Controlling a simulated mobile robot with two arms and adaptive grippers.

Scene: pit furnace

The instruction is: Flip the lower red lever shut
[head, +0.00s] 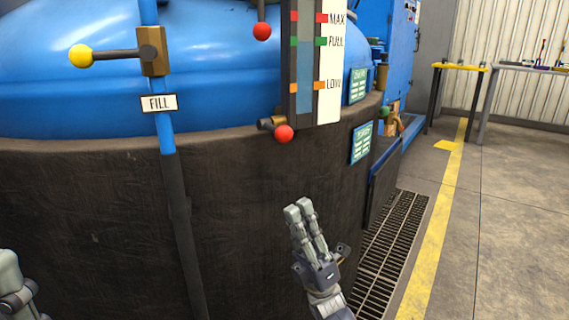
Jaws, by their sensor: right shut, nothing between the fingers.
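The lower red lever (284,133) has a red ball knob on a short handle and a small brass valve body, just under the foot of the level gauge. Its handle points toward me and slightly right. The upper red lever (262,31) hangs with its knob down near the top of the gauge. My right gripper (299,209) is below the lower lever and slightly right of it, fingers together, pointing up, empty and apart from the lever. My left gripper (10,278) shows only in part at the bottom left edge; its jaw state is unclear.
The level gauge (330,70) has MAX, FULL and LOW marks. A yellow-knobbed lever (81,56) sits on the FILL pipe (166,130) at left. The dark tank wall (100,220) is in front. A floor grate (395,245) and open floor lie to the right.

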